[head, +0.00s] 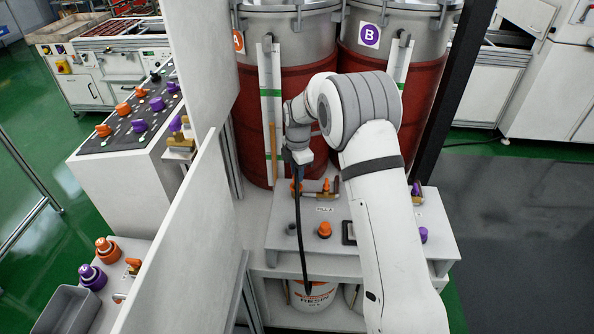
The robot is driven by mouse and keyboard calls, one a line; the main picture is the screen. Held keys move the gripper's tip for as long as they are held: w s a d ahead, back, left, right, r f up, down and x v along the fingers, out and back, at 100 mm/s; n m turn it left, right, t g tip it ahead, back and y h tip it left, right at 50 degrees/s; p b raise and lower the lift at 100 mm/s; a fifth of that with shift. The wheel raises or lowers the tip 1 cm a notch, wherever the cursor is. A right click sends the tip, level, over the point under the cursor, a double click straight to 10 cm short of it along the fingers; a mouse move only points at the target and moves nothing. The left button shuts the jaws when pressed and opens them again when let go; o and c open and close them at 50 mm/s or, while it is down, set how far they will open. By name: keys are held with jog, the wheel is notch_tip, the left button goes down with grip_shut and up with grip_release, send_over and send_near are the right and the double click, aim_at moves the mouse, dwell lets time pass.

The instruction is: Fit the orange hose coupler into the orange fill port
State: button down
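My gripper (298,163) points down above the left part of the white fill panel. A dark hose (301,235) hangs from it, past the panel's front, to the resin bucket. An orange part (296,187), apparently the orange hose coupler, shows at the hose just below my gripper, which appears shut on it; the fingertips are small and partly hidden. The orange fill port (324,230) stands on the panel below the "FILL A" label, lower right of my gripper. The coupler is apart from the port.
A valve with an orange handle (326,185) stands behind the port. A purple port (423,235) is right, partly behind my arm. Red drums (265,120) stand behind, a white partition (185,240) left. The resin bucket (315,297) is below.

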jog(key=shift+f+b, duration=0.7)
jog(key=shift+f, duration=0.4)
jog(key=c, duration=1.2)
grip_release()
jog(key=shift+r, duration=0.1)
notch_tip(320, 180, up, 8)
jog(key=shift+f+b, duration=0.15)
jog(key=shift+b, duration=0.2)
jog(key=shift+d, duration=0.1)
